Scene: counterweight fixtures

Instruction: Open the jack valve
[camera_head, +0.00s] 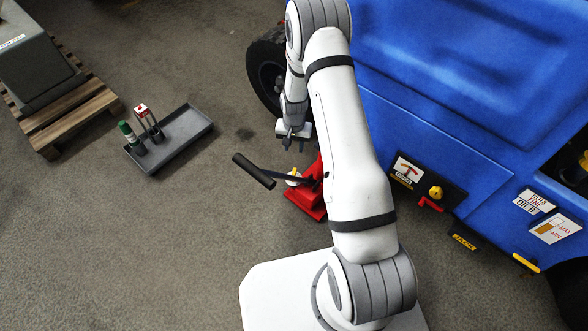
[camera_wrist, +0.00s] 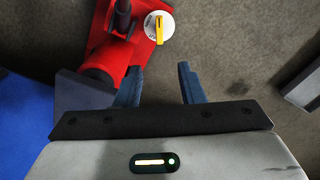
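The jack is red and stands on the floor beside the blue vehicle; its base (camera_head: 306,203) shows in the head view and its body (camera_wrist: 102,62) fills the upper left of the wrist view. The jack valve is a round white knob (camera_wrist: 151,30) with a yellow pointer, at the jack's side near the top of the wrist view. In the head view the knob (camera_head: 293,178) is small, just below my gripper (camera_head: 294,138). In the wrist view my gripper (camera_wrist: 160,84) has its two dark blue fingers spread, with only bare floor between them. The knob lies beyond the fingertips, not touched.
The jack's black-gripped handle (camera_head: 254,171) sticks out to the left. A blue vehicle (camera_head: 440,60) stands at right, with a red lever (camera_head: 431,205) and yellow knob on its side. A grey tray (camera_head: 190,140) and a pallet (camera_head: 70,122) are at left. Floor in front is clear.

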